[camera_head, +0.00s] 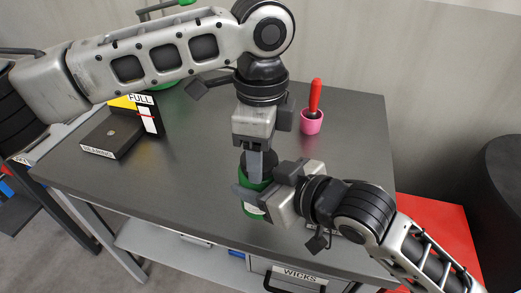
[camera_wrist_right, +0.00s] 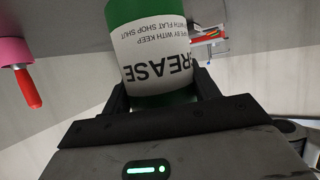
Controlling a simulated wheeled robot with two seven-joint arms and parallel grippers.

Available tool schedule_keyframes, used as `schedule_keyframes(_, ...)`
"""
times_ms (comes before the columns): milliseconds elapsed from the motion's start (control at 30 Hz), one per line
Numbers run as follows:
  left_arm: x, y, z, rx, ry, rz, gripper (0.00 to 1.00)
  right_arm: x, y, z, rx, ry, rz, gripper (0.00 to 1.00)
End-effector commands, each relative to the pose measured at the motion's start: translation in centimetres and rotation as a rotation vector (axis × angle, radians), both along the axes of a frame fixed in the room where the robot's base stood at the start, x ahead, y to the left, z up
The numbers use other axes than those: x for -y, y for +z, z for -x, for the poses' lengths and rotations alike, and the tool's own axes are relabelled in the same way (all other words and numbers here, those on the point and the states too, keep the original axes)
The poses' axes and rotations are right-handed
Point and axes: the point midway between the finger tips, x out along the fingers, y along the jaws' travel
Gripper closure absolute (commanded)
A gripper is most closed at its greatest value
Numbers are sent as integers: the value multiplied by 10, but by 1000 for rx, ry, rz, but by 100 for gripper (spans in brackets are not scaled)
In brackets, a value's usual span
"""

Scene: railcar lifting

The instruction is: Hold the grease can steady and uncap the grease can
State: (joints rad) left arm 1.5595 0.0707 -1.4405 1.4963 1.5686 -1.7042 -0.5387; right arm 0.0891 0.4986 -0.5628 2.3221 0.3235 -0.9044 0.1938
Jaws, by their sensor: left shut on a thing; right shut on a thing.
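The green grease can (camera_head: 250,209) stands upright on the dark table top near its front edge. In the right wrist view the can (camera_wrist_right: 150,55) fills the upper middle, its white label appearing upside down. My right gripper (camera_head: 252,193) comes in from the right and is shut around the can's body; its two fingers (camera_wrist_right: 165,95) lie on either side of the can. My left gripper (camera_head: 257,166) points straight down from above and is shut at the can's dark top, on the cap. The cap is mostly hidden by the fingers.
A black box (camera_head: 112,134) marked BEARING, with a FULL sign (camera_head: 145,110), sits at the left. A WICKS drawer (camera_head: 297,274) is below the table. The table's middle left is clear.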

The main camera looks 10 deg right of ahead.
Motion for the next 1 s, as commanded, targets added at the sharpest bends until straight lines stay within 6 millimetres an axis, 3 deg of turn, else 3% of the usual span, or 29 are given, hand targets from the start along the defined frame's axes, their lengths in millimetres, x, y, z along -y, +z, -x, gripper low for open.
schedule_keyframes(33,6,3,-3,13,26,25,73,-9,2,7,-1,28,-15,100)
schedule_keyframes(300,5,4,-4,16,41,24,73,-9,2,7,-1,28,-15,100)
schedule_keyframes(333,5,4,-4,16,41,24,43,-9,2,7,-1,28,-15,100)
schedule_keyframes(400,5,3,-4,16,42,23,24,-9,2,7,-2,27,-15,100)
schedule_keyframes(833,3,3,-3,10,40,14,24,-5,1,4,-1,17,-8,100)
schedule_keyframes(1000,3,21,-3,12,40,15,24,-5,1,4,-1,15,-6,100)
